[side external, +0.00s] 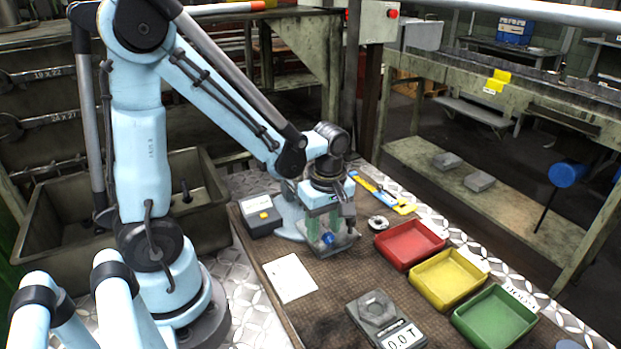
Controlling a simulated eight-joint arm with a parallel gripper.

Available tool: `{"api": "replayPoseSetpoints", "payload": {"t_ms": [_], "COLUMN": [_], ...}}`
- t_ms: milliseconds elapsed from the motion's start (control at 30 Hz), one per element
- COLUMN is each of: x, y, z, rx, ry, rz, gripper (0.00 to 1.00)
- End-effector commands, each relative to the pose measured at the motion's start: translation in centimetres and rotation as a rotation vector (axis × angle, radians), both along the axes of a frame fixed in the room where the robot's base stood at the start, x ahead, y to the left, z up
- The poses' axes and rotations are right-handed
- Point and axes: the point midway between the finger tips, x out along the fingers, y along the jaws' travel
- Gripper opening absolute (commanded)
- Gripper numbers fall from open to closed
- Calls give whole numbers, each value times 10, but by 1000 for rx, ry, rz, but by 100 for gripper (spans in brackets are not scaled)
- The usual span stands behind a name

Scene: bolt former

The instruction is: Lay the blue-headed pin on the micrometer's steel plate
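The blue-headed pin (329,239) shows as a small blue head just below my gripper, over the steel plate; its shank is hidden or too small to make out. The steel plate (345,241) is a grey square, beside the pale blue micrometer stand (289,217). My gripper (325,236) points down over this plate, with greenish fingers on either side. The fingers look apart, but I cannot tell whether they grip the pin. I also cannot tell whether the pin touches the plate.
Red (410,244), yellow (447,279) and green (495,316) trays line the right edge of the bench. A scale (386,321) reading 0.0 stands in front. A white sheet (290,278), a dark box (260,215) and a metal ring (378,223) lie near the stand.

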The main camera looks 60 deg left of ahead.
Motion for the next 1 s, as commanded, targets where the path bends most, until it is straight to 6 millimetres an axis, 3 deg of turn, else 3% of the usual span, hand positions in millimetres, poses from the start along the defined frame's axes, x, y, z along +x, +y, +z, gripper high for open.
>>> {"api": "replayPoseSetpoints", "payload": {"t_ms": [367,1000], "x": [0,0], "y": [0,-6], "z": [7,90], "rx": [0,0], "ry": [0,0], "rz": [0,-1], "gripper": [45,45]}}
